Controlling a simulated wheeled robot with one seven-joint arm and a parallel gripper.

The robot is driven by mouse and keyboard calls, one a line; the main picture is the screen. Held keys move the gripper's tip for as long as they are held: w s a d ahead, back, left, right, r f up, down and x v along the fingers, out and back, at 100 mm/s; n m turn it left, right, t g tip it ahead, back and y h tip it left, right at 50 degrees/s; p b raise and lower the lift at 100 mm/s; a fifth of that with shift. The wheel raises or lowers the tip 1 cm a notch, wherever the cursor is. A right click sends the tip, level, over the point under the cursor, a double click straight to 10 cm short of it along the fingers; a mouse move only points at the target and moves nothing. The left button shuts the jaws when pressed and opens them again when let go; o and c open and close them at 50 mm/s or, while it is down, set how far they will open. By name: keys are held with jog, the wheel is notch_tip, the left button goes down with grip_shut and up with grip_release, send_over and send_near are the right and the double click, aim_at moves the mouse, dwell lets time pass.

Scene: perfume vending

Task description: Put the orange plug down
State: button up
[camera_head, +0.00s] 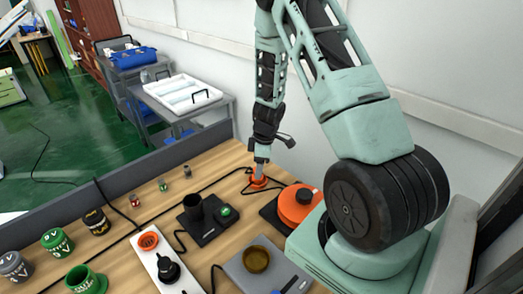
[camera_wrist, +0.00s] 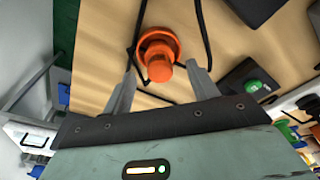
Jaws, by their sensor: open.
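The orange plug (camera_head: 258,183) stands on the wooden table near its back edge, under my gripper. In the wrist view the orange plug (camera_wrist: 159,60) shows a round flange with a knob rising from it, between and just beyond the fingertips. My gripper (camera_wrist: 162,75) is open, with one grey finger on each side of the knob and gaps visible. My gripper (camera_head: 262,158) points down at the plug in the head view. I cannot tell how the plug's underside meets the table.
A black device with a green button (camera_head: 226,212) stands left of an orange round container (camera_head: 297,203). A white strip base (camera_head: 155,262) and a grey device (camera_head: 262,272) are nearer. Black cables run across the table near the plug. Labelled cups (camera_head: 56,242) stand at the left.

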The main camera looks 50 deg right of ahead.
aim_at(263, 176)
notch_tip(263, 176, up, 8)
jog(key=s+r, duration=0.1)
jog(key=w+a+r+t, duration=0.1)
jog(key=w+a+r, duration=0.15)
jog(key=a, duration=0.35)
jog(key=w+a+r+m+t+h, duration=0.1)
jog(key=w+a+r+t, duration=0.1)
jog(key=a+r, duration=0.3)
jog(key=w+a+r+t, duration=0.1)
jog(key=w+a+r, duration=0.15)
jog(key=a, duration=0.45)
jog(key=s+a+r+g, duration=0.2)
jog(key=s+a, duration=0.7)
jog(key=s, duration=0.5)
jog(key=s+a+r+g, duration=0.3)
jog(key=s+a, duration=0.6)
jog(key=s, duration=0.5)
jog(key=shift+a+r+p, duration=0.15)
jog(key=shift+r+p, duration=0.05)
jog(key=shift+p, duration=0.2)
